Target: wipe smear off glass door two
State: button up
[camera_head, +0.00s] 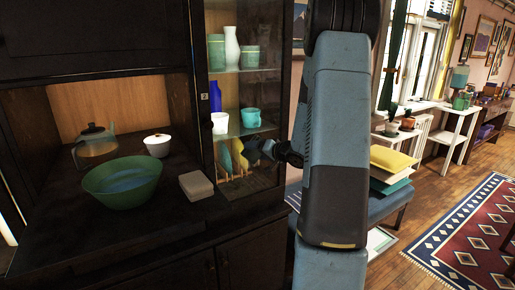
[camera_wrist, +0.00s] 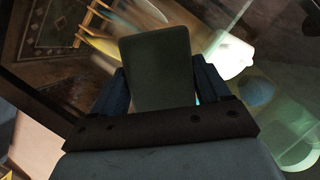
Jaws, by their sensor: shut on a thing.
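Glass door two (camera_head: 214,132), with a small "2" label on its dark frame, is on the cabinet in the middle of the head view. Behind its glass are shelves with cups, vases and upright plates. My gripper (camera_head: 268,148) is at the lower part of the glass, partly hidden by my arm. In the wrist view my gripper (camera_wrist: 160,78) is shut on a dark flat rectangular pad (camera_wrist: 157,68), which faces the glass. I cannot tell whether the pad touches the glass. I cannot make out the smear clearly; reflections and my arm cover parts of the pane.
On the counter left of the door are a green bowl (camera_head: 122,184), a glass teapot (camera_head: 95,145), a white bowl (camera_head: 158,146) and a beige block (camera_head: 196,186). A bench with stacked cushions (camera_head: 391,160) stands to the right. Open floor and a patterned rug (camera_head: 470,240) lie farther right.

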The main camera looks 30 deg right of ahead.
aim_at(252, 162)
jog(key=shift+s+f, duration=0.1)
jog(key=shift+f, duration=4.05)
jog(key=shift+a, duration=1.35)
jog(key=shift+w+r, duration=0.2)
jog(key=shift+r, duration=1.9)
jog(key=shift+s+r, duration=0.15)
jog(key=shift+r, duration=1.55)
jog(key=shift+s+r, duration=0.1)
jog(key=shift+r, duration=1.55)
jog(key=shift+w+r, duration=0.1)
jog(key=shift+w, duration=0.05)
